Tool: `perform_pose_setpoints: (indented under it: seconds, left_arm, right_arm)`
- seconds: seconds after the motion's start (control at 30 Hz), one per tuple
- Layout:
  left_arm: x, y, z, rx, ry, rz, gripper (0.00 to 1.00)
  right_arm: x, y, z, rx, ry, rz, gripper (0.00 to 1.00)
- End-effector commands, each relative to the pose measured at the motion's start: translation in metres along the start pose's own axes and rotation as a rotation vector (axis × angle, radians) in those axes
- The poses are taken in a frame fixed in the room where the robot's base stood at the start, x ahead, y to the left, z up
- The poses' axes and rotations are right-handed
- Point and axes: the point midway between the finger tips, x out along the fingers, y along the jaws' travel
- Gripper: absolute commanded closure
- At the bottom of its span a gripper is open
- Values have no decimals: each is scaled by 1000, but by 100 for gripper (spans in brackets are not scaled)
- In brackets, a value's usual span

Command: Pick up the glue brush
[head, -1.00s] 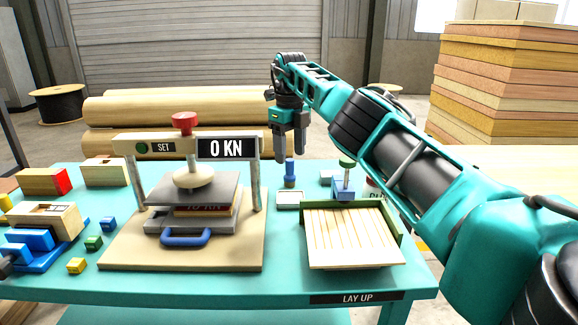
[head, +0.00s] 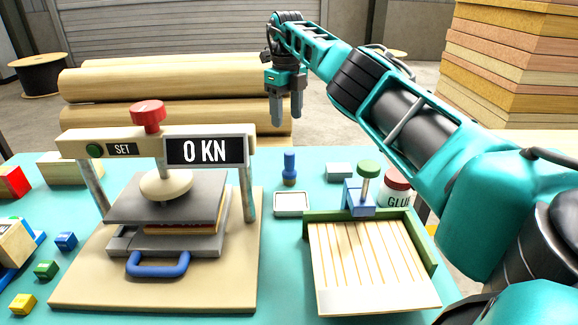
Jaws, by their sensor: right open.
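The glue brush (head: 289,169) looks to be the small upright piece with a blue handle and a tan lower end, standing on the teal table behind a small white-topped tray (head: 292,204). My right gripper (head: 287,121) is open and empty, its fingers pointing down. In the picture it hangs above the brush, apart from it; its exact depth over the table is hard to tell. A glue pot (head: 396,190) with a red lid stands to the right, partly hidden by my right arm. My left gripper is out of view.
A press (head: 180,245) with a 0 KN display stands left of the brush. A green-edged tray of pale slats (head: 365,262), with a blue clamp piece (head: 357,198) at its back edge, lies at front right. A grey block (head: 339,172) sits right of the brush.

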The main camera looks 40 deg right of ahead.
Motion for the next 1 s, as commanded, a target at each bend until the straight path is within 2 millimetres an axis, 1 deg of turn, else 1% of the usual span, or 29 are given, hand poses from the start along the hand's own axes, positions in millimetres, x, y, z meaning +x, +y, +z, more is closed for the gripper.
perform_pose_setpoints:
  seconds: [0.03, 0.1, 0.2, 0.3, 0.57, 0.67, 0.83, 0.9, 1.0]
  left_arm:
    - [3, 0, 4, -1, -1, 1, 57]
    - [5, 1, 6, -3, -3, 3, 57]
    - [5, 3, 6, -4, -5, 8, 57]
    - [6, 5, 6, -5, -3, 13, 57]
    - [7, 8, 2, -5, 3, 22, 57]
    - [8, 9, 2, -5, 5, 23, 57]
    - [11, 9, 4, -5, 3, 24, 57]
    - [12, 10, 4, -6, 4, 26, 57]
    - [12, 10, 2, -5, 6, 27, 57]
  right_arm:
    - [13, -1, -1, 1, 4, 0, 39]
    - [27, 0, -1, 1, 5, 1, 39]
    - [46, 0, -1, 0, 4, 1, 39]
    - [60, 0, -1, 1, 4, 1, 39]
    - [75, -2, -2, 1, 3, 0, 39]
    - [87, -3, -3, 2, 3, 1, 39]
    - [114, -5, -4, 0, 4, 1, 39]
    - [120, -5, -4, 0, 2, 1, 39]
    - [122, -5, -4, 0, 1, 0, 39]
